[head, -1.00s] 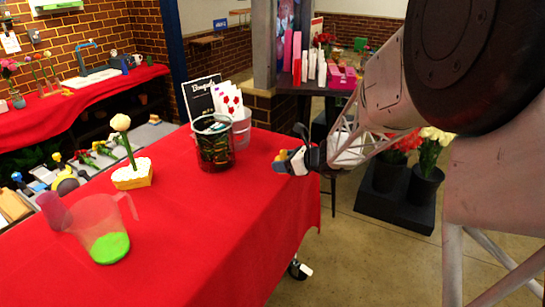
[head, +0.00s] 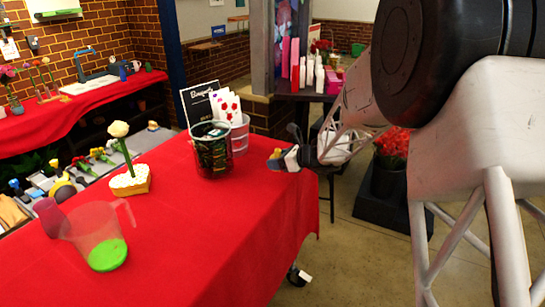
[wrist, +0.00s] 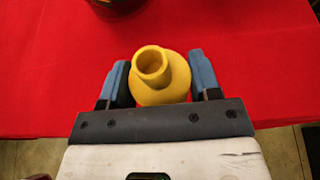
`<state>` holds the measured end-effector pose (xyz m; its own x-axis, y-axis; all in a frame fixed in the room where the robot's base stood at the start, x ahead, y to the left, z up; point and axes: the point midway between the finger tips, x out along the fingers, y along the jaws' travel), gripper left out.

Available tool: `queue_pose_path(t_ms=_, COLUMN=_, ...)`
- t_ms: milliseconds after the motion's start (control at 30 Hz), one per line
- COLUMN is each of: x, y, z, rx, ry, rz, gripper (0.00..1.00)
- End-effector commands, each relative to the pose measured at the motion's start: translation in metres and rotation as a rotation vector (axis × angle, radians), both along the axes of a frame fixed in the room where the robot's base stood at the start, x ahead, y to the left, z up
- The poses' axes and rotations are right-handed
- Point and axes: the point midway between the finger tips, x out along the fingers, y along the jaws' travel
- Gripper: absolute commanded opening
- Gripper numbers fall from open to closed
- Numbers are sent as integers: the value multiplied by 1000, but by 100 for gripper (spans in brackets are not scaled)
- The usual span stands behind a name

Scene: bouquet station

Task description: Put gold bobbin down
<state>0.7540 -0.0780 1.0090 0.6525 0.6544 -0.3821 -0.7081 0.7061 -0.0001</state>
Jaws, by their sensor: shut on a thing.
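The gold bobbin (wrist: 160,78) is a yellow, hollow, flanged piece between the two blue-padded fingers of my gripper (wrist: 162,84) in the wrist view. The gripper is shut on it. In the head view my gripper (head: 279,158) is at the right edge of the red-covered table (head: 215,245), and only a small bit of the bobbin (head: 276,153) shows at its tip. The red cloth fills the wrist view behind the bobbin. I cannot tell whether the bobbin touches the cloth.
A dark wire-mesh cup (head: 212,152) stands left of my gripper, with a clear cup (head: 240,137) and a card stand (head: 200,101) behind it. A flower in a heart-shaped base (head: 130,182) and a pitcher with green contents (head: 105,250) stand further left. The front middle of the table is clear.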

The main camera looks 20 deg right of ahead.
Motion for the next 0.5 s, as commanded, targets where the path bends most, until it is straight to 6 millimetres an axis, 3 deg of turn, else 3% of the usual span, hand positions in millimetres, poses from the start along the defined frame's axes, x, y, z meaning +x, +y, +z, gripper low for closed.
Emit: queue_pose_path(t_ms=500, x=76, y=-8, z=-8, rx=0, ry=0, rz=-1, gripper=34)
